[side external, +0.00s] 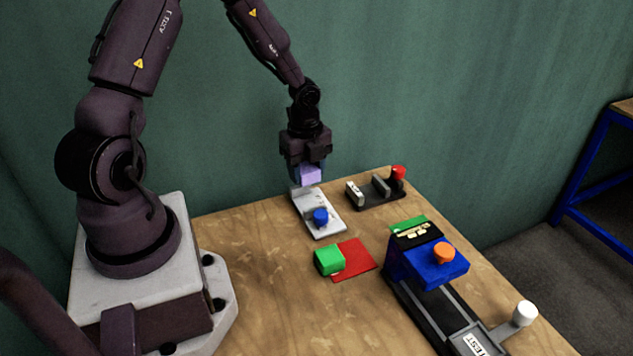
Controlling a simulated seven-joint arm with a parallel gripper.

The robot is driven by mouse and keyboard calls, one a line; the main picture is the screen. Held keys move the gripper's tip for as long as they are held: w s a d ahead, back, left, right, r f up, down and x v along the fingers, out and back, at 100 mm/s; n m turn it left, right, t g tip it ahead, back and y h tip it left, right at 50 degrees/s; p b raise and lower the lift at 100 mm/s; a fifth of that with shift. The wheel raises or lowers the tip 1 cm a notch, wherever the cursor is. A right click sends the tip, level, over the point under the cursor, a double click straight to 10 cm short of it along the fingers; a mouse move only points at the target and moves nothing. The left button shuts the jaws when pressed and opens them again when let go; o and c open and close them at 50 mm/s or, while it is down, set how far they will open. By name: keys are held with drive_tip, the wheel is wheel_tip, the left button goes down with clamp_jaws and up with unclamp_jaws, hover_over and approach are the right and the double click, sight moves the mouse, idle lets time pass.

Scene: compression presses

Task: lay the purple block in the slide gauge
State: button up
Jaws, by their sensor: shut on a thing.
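My gripper (306,155) points down and is shut on the purple block (310,175). The block is held above the far end of a pale plate (325,230) with a blue knob (320,216), which looks like the slide gauge. I cannot tell whether the block touches the plate, because the gripper and block cover its far end. A dark fixture (377,194) with grey upright jaws and a red knob (398,173) stands just to the right, apart from the block.
A green block (328,261) sits at the left edge of a red mat (356,257). A blue press (430,268) with an orange knob, dark rail and white handle (524,313) stands front right. A green patch (403,225) lies behind it. Bare wooden table (265,270) is free at left.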

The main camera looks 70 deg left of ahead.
sight(307, 205)
drive_tip(key=shift+m, duration=0.5)
drive_tip(key=shift+f, duration=0.1)
drive_tip(key=shift+f, duration=2.85)
drive_tip(key=shift+f, duration=0.7)
drive_tip(key=o, duration=1)
drive_tip(key=shift+c, duration=0.2)
